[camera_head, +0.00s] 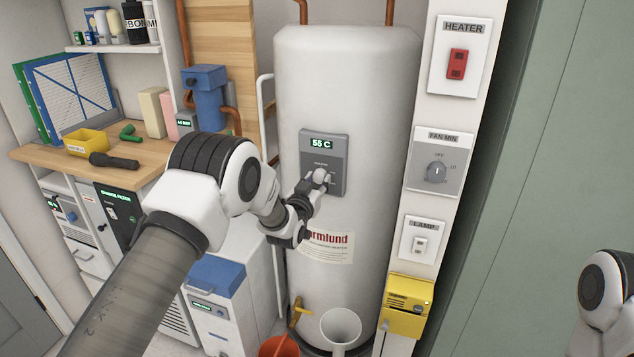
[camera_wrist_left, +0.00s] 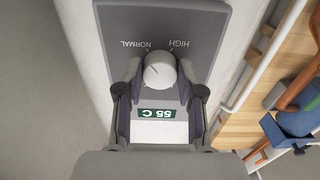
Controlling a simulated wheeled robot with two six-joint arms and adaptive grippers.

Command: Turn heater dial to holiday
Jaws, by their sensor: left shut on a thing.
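The heater control panel (camera_head: 309,152) is a grey plate on the front of the white cylindrical tank (camera_head: 345,80). Its green display reads 55 C (camera_head: 317,143). My left gripper (camera_head: 318,184) is at the panel's lower part, with its fingers shut on the dial. In the left wrist view, the pale round dial (camera_wrist_left: 159,70) sits between the two fingers of the left gripper (camera_wrist_left: 158,84). A short dark mark on the dial points to the upper left, towards the NORMAL label (camera_wrist_left: 136,50). The HIGH label (camera_wrist_left: 179,44) is at the upper right. A holiday label is not readable.
Right of the tank, a white post carries a red HEATER switch (camera_head: 457,64), a FAN MIN dial (camera_head: 436,172) and a LAMP switch (camera_head: 420,244). A yellow box (camera_head: 404,305) is below them. A wooden counter (camera_head: 150,152) stands left. Part of my right arm shows at the right edge.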

